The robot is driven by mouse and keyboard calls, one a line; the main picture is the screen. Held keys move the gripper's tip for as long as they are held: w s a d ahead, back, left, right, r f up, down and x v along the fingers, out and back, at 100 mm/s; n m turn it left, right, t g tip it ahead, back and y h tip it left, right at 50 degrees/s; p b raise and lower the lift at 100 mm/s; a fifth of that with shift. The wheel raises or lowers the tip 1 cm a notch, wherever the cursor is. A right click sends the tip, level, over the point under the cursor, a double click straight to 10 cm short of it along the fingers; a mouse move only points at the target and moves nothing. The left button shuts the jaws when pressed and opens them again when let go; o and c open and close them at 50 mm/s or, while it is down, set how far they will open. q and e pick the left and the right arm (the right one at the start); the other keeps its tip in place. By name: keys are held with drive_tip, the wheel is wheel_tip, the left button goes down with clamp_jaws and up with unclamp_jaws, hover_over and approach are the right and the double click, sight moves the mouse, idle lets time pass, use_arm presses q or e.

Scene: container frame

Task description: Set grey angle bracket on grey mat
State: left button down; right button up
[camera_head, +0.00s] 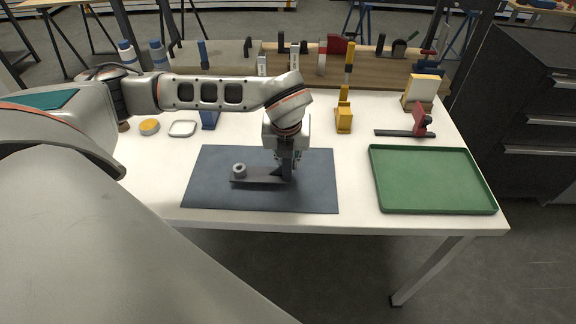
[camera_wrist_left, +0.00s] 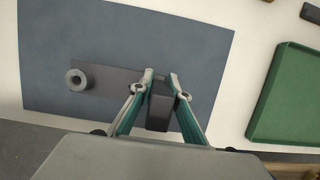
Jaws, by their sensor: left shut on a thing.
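The grey angle bracket (camera_head: 258,176) is at the middle of the grey mat (camera_head: 217,193), its flat arm pointing left with a round grey ring at that end. It appears to lie on the mat, though a tiny gap cannot be ruled out. My left gripper (camera_head: 287,172) reaches down from above and is shut on the upright part of the bracket at its right end. In the left wrist view, the fingers (camera_wrist_left: 161,84) sit on both sides of this dark upright, and the flat arm of the bracket (camera_wrist_left: 107,81) extends left over the mat (camera_wrist_left: 150,30).
A green tray (camera_head: 433,207) stands to the right of the mat. Behind are a yellow part (camera_head: 344,118), a red clamp-like part (camera_head: 419,121) on a dark bar, a white square ring (camera_head: 182,128) and a round orange-topped item (camera_head: 149,127). White table shows between mat and tray.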

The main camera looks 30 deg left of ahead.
use_arm(q)
wheel_tip(320, 180, down, 2)
drive_tip(key=shift+f, duration=0.1)
drive_tip(key=c, duration=1.9)
unclamp_jaws()
drive_tip(key=shift+r, duration=0.3)
drive_tip(key=v, duration=1.1)
drive_tip(key=shift+s+d+r+p, duration=0.15)
drive_tip(key=shift+r+p, duration=0.1)
drive_tip(key=shift+p, duration=0.15)
